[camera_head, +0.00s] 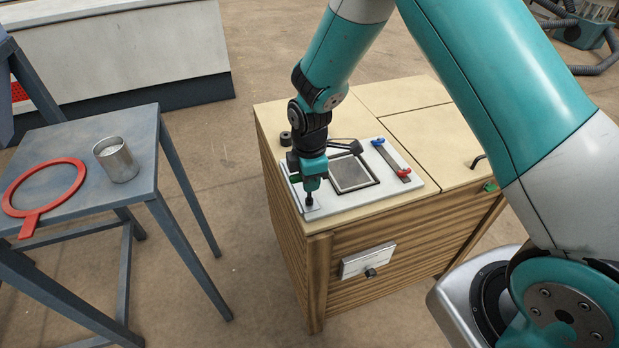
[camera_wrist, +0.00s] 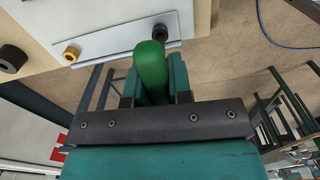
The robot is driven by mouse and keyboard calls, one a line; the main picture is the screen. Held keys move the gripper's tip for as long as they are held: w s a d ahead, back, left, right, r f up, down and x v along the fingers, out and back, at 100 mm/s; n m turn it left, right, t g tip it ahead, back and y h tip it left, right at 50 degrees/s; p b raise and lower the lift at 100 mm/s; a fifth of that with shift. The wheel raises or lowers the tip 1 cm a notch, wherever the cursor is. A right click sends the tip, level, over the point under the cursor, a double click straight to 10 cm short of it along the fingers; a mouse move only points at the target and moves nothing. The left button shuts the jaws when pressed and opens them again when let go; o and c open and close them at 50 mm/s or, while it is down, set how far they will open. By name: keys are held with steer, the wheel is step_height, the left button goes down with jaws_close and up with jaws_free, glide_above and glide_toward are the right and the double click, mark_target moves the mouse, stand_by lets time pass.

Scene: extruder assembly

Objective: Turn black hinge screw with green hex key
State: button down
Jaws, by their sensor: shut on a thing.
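My gripper (camera_head: 311,183) points down over the near left corner of the white board on the wooden cabinet. In the wrist view my gripper (camera_wrist: 153,85) is shut on the rounded green handle of the hex key (camera_wrist: 151,66). A black round screw head (camera_wrist: 160,33) shows just beyond the handle, near the end of a pale plate. In the head view a small dark part (camera_head: 309,199) stands below the jaws on a small pale plate. The key's tip is hidden, so I cannot tell whether it sits in the screw.
The white board (camera_head: 415,185) carries a framed grey panel (camera_head: 351,173) and a bar with blue and red ends (camera_head: 391,158). A black cylinder (camera_head: 285,139) stands behind my gripper. A blue-grey table (camera_head: 140,150) at left holds a metal cup (camera_head: 116,160) and red ring (camera_head: 78,180).

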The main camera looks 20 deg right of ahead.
steer(key=shift+r, duration=0.2)
steer(key=shift+r+p, duration=0.75)
steer(key=shift+r, duration=0.05)
